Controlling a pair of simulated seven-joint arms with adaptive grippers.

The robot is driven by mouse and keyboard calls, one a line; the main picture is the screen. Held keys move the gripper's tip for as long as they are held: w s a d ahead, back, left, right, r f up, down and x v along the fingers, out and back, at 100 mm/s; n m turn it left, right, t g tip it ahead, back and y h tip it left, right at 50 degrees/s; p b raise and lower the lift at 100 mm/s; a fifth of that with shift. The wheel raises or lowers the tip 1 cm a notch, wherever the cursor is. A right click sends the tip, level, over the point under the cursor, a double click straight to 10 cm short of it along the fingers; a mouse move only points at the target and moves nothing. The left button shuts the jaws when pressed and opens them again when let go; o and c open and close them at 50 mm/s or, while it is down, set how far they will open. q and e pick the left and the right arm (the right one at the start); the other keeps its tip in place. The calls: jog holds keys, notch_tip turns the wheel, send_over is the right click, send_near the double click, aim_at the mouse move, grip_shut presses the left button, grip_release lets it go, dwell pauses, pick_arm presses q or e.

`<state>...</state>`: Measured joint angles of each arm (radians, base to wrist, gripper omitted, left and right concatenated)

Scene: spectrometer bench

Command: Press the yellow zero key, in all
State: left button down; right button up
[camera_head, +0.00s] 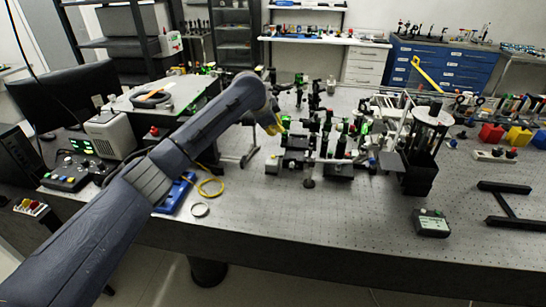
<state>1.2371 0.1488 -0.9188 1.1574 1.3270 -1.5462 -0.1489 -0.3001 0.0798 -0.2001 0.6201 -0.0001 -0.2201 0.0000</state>
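My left arm reaches in from the lower left across the bench. Its wrist bends down near the middle of the picture, and my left gripper is largely hidden behind it, so its opening does not show. A small yellow part shows at the arm's end, and I cannot tell what it belongs to. A yellow zero key cannot be made out with certainty. My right gripper is not in view.
Optical mounts (340,170) crowd the bench just right of the arm's end. A blue case (174,194), a yellow cable (211,187) and a metal ring (200,210) lie near the forearm. A small dark box (431,223) stands at the right. The front middle of the perforated bench (330,225) is clear.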

pick_arm(q)
jog(key=shift+f, duration=3.7)
jog(key=shift+f, duration=0.9)
jog(key=shift+r, duration=0.85)
jog(key=shift+r, duration=0.2)
jog(key=shift+r, duration=2.35)
